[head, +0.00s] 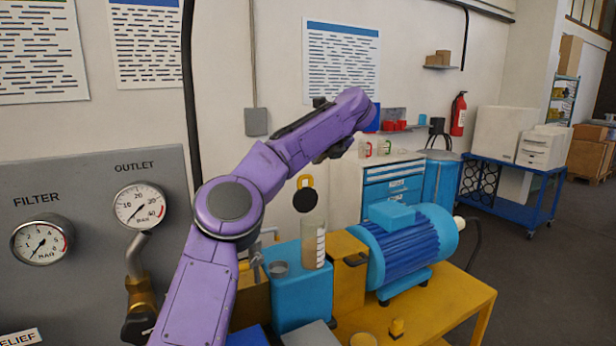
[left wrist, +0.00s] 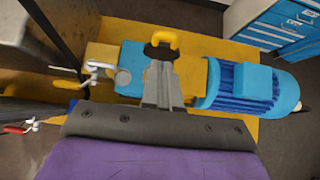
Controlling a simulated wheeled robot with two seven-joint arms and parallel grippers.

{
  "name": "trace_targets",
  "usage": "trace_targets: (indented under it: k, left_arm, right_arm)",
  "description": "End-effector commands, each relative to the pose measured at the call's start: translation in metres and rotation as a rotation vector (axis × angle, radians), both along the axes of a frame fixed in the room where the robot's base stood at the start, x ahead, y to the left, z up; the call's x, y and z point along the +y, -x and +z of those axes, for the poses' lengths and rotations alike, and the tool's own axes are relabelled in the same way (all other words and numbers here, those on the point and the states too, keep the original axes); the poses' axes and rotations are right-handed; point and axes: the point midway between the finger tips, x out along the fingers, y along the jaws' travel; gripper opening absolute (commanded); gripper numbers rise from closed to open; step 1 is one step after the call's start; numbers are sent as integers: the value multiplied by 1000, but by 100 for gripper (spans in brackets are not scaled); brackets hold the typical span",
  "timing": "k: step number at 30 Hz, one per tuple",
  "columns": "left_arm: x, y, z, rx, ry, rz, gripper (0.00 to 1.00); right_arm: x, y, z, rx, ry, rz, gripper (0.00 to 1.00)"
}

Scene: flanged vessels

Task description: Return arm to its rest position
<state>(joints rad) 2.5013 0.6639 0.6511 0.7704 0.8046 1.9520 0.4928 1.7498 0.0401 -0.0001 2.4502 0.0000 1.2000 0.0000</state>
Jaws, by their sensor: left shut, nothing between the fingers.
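My purple left arm reaches up from the bottom of the head view and bends over to the right. Its dark left gripper (head: 334,150) is above the workbench, partly hidden by the wrist. In the left wrist view, the gray fingers (left wrist: 163,82) are together with nothing between them. A black round lid with a yellow handle (head: 305,196) shows below the gripper in the head view. In the left wrist view, the yellow handle (left wrist: 164,41) is just beyond the fingertips. I see a gap to the gripper in the head view. My right gripper is not in view.
A blue motor (head: 408,243) is to the right. A gray panel with gauges (head: 140,204) is at the left, close to my arm.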

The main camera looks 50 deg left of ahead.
Motion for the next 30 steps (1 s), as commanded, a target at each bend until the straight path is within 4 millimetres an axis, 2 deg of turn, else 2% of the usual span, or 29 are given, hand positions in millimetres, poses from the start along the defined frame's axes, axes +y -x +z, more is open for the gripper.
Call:
trace_targets:
  k: [3, 6, 17, 19, 22, 23, 24, 26, 29, 30]
  left_arm:
    - [-11, 3, 19, -1, -1, 4, 0]
    - [-15, 4, 26, 0, 0, 3, 0]
    - [-17, 4, 29, 11, -6, -11, 0]
    - [-12, -2, 36, 57, -88, -76, 0]
    - [-32, -32, 32, 248, -333, -261, 0]
    - [-45, -45, 26, 328, -425, -330, 0]
    - [-65, -64, 10, 445, -547, -427, 0]
    - [-94, -87, -19, 602, -699, -558, 0]
    - [-143, -116, -82, 847, -913, -776, 0]
    - [-163, -122, -112, 940, -988, -865, 0]
  right_arm:
    - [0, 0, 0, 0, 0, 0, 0]
    - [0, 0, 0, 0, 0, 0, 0]
    - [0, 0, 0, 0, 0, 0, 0]
    - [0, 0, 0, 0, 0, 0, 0]
    - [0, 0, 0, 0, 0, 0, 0]
    - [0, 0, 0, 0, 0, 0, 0]
    - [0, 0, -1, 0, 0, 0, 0]
    - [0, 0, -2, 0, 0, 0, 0]
    - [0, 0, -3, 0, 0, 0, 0]
    - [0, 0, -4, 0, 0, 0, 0]
